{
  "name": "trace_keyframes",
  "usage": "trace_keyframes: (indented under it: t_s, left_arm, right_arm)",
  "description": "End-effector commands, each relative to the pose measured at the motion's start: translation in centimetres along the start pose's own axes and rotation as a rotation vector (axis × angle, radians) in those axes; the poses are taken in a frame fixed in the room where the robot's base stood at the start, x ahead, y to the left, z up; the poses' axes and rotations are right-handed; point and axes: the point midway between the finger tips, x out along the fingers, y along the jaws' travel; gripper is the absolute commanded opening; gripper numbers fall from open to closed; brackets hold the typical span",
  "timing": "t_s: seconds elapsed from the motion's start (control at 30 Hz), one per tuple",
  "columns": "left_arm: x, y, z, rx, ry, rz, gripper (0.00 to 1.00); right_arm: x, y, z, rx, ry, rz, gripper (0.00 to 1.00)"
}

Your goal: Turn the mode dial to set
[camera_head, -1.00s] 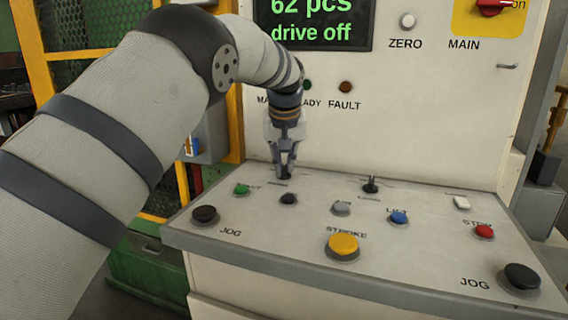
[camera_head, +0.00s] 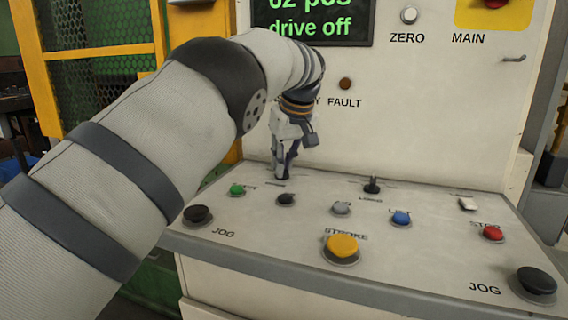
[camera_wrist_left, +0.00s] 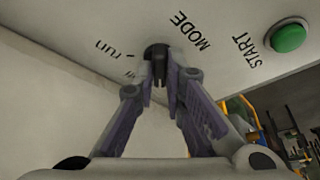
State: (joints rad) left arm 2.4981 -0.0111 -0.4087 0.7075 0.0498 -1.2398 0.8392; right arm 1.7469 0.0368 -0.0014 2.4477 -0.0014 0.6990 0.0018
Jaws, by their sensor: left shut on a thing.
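The mode dial (camera_wrist_left: 155,51) is a small black knob on the sloped console panel, with the word MODE at its right and "run" at its left in the left wrist view. Another label beside it is mostly covered. My left gripper (camera_head: 281,177) is at the back left of the console, and its fingers (camera_wrist_left: 160,78) are shut on the dial. The fingers hide much of the dial, and I cannot read which mark it points to. My right gripper is not in view.
A display (camera_head: 312,22) reads "drive off".

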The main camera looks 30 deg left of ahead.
Motion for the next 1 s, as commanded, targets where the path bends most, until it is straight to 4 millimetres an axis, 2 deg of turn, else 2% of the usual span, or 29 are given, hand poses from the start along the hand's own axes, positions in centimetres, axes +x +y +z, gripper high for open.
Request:
trace_keyframes:
  t_s: [0.27,0.3,0.37,0.4,0.7,0.77,0.83,1.0]
  left_arm:
    - [0.1,0.0,0.1,-0.003,-0.003,-0.001,0.0]
    - [0.1,0.0,0.1,-0.003,-0.004,-0.001,0.15]
    - [0.1,0.0,0.1,-0.002,-0.003,-0.001,0.29]
    - [0.1,0.0,0.1,-0.002,-0.003,-0.001,0.31]
    - [-0.3,0.0,0.0,-0.001,-0.001,0.0,0.31]
    - [-1.1,0.0,0.0,-0.001,0.0,0.001,0.31]
    - [-2.8,0.0,-0.1,-0.002,0.001,0.003,0.31]
    - [-7.8,0.1,-0.1,-0.002,0.002,0.004,0.31]
  right_arm:
    - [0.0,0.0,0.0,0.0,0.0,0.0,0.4]
    - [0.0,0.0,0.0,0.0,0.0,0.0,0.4]
    - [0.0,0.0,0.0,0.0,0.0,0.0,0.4]
    - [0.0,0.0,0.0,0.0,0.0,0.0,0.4]
    - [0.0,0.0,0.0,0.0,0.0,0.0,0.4]
    - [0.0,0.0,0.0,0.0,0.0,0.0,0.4]
    - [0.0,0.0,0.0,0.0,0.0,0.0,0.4]
    - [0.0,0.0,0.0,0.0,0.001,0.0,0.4]
